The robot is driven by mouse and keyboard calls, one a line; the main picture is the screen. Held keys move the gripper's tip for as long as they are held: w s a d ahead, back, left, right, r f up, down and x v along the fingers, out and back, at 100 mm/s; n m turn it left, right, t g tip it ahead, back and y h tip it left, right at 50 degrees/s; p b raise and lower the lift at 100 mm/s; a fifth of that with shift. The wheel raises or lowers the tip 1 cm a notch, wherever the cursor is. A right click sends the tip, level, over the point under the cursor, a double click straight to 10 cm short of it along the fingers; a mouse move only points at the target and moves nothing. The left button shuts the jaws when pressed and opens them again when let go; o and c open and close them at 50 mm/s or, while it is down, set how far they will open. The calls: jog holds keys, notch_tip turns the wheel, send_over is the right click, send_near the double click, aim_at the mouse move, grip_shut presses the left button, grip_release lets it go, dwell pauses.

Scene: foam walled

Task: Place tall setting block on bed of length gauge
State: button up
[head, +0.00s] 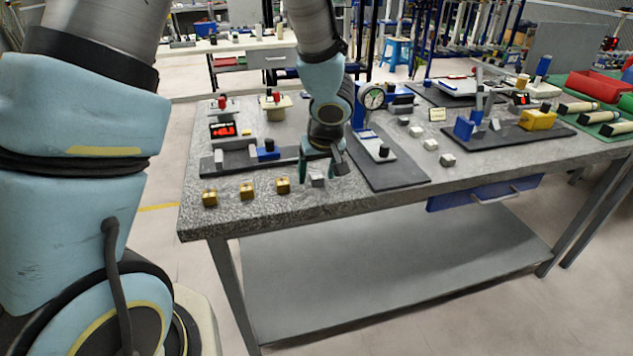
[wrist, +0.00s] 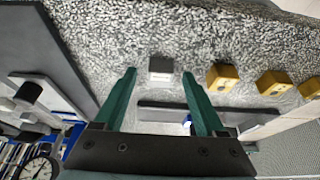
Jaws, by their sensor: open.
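A small grey block (head: 318,180) stands near the table's front edge, beside a row of brass blocks (head: 283,185). I cannot tell for sure which of these is the tall setting block. The length gauge (head: 238,158) appears to be the long dark base with a grey bed, blue slide and red-lit display, behind the brass blocks. My gripper (head: 320,168) is open and points down above the grey block. In the wrist view the grey block (wrist: 161,69) shows between the fingertips, and the brass blocks (wrist: 222,77) lie to the right. Nothing is held.
A dial gauge stand (head: 374,98) on a dark plate (head: 400,178) is right of my gripper. Several small pale blocks (head: 431,144) and a blue-and-yellow fixture (head: 538,119) lie further right. Small red-topped items (head: 272,97) stand behind the length gauge.

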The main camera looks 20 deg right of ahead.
grip_shut()
dwell(0.5)
